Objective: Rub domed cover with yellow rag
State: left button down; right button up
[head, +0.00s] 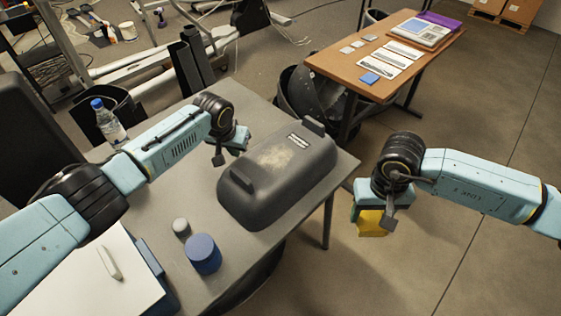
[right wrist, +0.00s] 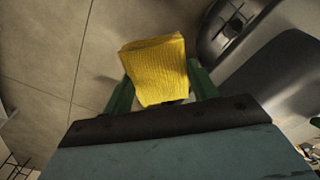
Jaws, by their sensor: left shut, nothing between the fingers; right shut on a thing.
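The domed cover (head: 277,172) is a dark grey rounded shell lying on the grey table. It has a pale dusty patch on top, a raised block at each end and a small white label. Its edge also shows in the right wrist view (right wrist: 275,85). My right gripper (head: 370,212) is shut on the yellow rag (head: 372,224), to the right of the cover and past the table edge, apart from the cover. The rag (right wrist: 157,70) hangs between the green fingers in the right wrist view. My left gripper (head: 219,158) is shut and empty, just left of the cover's far-left side.
The grey table (head: 190,205) also holds a blue cylinder (head: 203,254), a small grey cylinder (head: 181,227), a water bottle (head: 108,122) and a white box (head: 85,275) at the front left. A brown table (head: 400,55) with cards stands behind. Floor is open at right.

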jog(key=shift+r+p, duration=2.8)
jog(key=shift+r, duration=0.25)
